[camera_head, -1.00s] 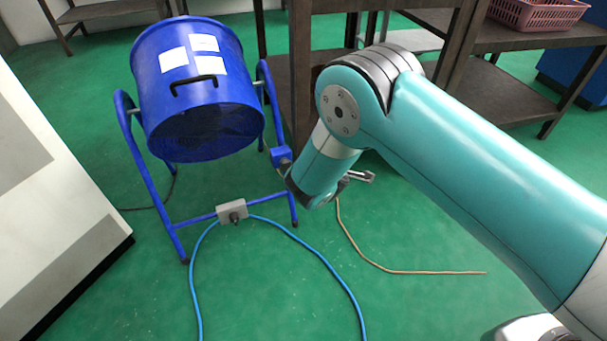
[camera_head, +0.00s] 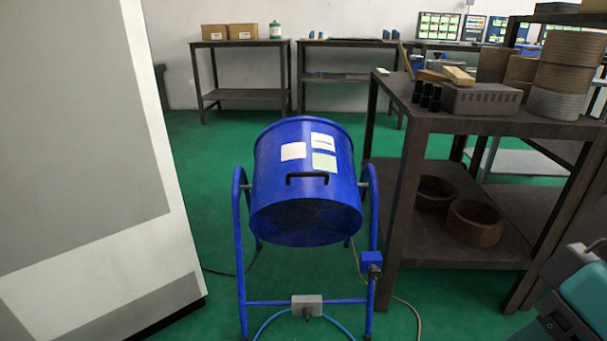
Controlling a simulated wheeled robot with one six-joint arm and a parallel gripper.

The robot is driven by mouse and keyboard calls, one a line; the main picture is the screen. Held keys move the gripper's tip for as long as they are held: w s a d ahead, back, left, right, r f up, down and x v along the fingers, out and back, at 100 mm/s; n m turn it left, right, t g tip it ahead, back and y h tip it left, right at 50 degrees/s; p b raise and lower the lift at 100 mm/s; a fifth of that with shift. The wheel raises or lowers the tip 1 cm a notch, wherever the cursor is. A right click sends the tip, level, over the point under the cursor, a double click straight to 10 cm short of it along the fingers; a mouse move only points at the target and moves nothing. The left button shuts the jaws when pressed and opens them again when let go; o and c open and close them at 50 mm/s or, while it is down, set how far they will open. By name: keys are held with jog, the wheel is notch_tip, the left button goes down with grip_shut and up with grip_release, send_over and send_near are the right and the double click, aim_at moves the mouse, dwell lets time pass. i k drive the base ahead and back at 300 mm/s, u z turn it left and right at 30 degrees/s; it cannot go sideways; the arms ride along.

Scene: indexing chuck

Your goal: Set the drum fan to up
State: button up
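The blue drum fan (camera_head: 330,190) stands in the middle of the head view on a blue tubular frame (camera_head: 241,265). The drum is tilted, with its dark round grille (camera_head: 305,222) facing down and toward me. A black handle (camera_head: 307,179) and several paper labels sit on its upper side. A small blue box (camera_head: 371,260) with a dark knob is on the right leg. A grey box (camera_head: 306,301) is on the lower crossbar. Part of my arm's end, with my gripper (camera_head: 585,247), shows at the lower right edge, well apart from the fan. Its fingers are not clear.
A dark table (camera_head: 500,126) with wooden bowls and a grey box stands close on the fan's right. A large white cabinet (camera_head: 110,170) is on the left. Cables lie on the green floor (camera_head: 190,150). More tables line the back wall.

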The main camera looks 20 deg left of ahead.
aim_at(305, 193)
jog(key=u, duration=0.5)
jog(key=i, duration=1.1)
jog(key=z, duration=0.65)
